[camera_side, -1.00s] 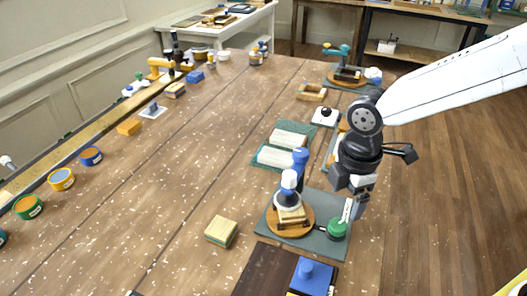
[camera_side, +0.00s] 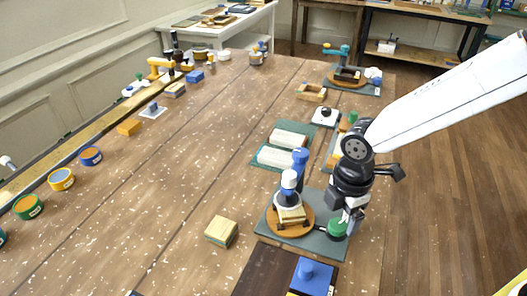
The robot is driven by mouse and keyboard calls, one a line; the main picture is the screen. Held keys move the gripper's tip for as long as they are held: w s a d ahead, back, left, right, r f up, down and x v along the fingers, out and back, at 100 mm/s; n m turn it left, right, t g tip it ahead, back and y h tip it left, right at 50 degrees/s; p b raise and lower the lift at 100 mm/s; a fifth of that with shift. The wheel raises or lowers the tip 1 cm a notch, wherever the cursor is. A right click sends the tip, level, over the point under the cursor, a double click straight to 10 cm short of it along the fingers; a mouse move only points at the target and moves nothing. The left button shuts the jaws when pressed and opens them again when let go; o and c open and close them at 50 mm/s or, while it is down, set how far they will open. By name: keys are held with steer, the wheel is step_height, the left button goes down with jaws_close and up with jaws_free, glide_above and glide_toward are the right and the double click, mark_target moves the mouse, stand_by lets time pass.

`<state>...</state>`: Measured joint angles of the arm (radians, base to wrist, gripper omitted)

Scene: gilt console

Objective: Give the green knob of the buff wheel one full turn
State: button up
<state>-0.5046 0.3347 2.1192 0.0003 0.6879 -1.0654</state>
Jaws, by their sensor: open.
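The green knob (camera_side: 336,229) stands at the right front of a dark grey-green base plate (camera_side: 330,246), joined by a short arm to a round wooden disc (camera_side: 272,222). On the disc stand a blue-and-white upright piece (camera_side: 289,184) and a small wooden block (camera_side: 292,215). My gripper (camera_side: 344,217) points down right at the green knob, with its fingers at the knob's top. It is open, and its fingers partly hide the knob. I cannot tell whether they touch it.
A blue block with a handle (camera_side: 314,277) sits in front on a dark board (camera_side: 262,271). A wooden block (camera_side: 221,231) lies to the left. Green mats with pale pads (camera_side: 282,156) lie behind. The table's middle left is clear.

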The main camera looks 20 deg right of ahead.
mark_target(338, 227)
steer(key=shift+f, duration=1.35)
jaws_close()
steer(key=shift+m, duration=0.5)
steer(key=m, duration=1)
steer(key=shift+m, duration=0.4)
steer(key=m, duration=0.6)
steer(key=shift+a, duration=0.1)
steer(key=m, duration=0.6)
